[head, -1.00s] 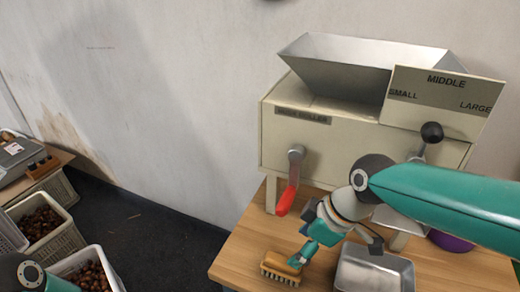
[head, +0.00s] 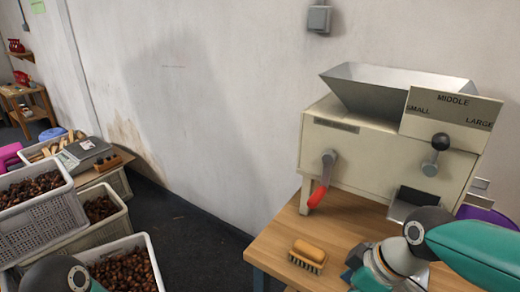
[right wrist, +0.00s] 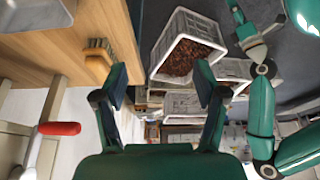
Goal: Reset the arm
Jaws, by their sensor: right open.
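My right arm comes in from the right in the head view, with its gripper (head: 368,272) low at the table's front and partly cut off by the bottom edge. In the right wrist view the right gripper (right wrist: 160,84) is open, its fingers wide apart with nothing between them. My left arm shows only as a joint at the bottom left of the head view. In the right wrist view the left arm hangs at the right, and its gripper (right wrist: 246,32) is too small to judge.
A wooden table (head: 275,240) bears a roller machine (head: 375,150) with a red-handled lever (head: 320,190) and a brush (head: 308,256). Crates of chestnuts (head: 35,215) and a scale (head: 85,148) stand left. Dark floor (head: 195,232) lies clear between.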

